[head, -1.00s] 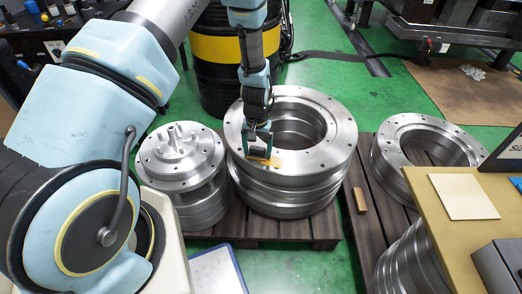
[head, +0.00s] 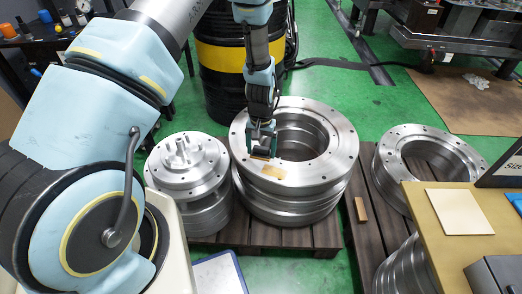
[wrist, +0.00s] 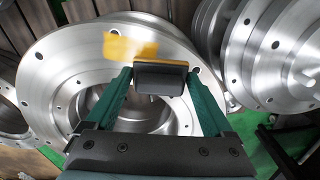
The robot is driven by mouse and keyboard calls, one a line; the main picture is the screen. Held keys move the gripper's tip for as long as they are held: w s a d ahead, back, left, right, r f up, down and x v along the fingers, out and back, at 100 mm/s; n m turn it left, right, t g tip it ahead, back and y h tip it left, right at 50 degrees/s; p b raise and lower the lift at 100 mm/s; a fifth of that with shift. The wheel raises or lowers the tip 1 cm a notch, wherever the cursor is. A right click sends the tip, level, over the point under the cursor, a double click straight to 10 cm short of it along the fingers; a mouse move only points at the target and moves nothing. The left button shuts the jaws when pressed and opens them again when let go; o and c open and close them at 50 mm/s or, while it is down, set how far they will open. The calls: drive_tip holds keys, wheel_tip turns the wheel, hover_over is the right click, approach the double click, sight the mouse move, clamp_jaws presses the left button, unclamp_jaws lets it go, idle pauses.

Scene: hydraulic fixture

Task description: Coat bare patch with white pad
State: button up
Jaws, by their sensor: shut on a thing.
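My gripper (head: 262,147) is above the near left part of the top face of the large metal ring (head: 335,165). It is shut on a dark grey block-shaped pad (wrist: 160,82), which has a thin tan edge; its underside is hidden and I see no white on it. An orange-tan patch (head: 273,173) lies on the ring's face just nearer the head camera than the pad. In the wrist view the patch (wrist: 128,46) appears beside the pad's upper left. I cannot tell whether the pad touches the ring.
A smaller flanged part (head: 188,165) stands close at the left, and another ring (head: 383,160) at the right. A small wooden block (head: 361,209) lies on the pallet. A cream square sheet (head: 459,211) lies on the tan bench top (head: 420,200). A black and yellow drum (head: 222,60) stands behind.

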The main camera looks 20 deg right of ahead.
drive_tip(key=shift+r+p, duration=1.1)
drive_tip(key=shift+r, duration=0.35)
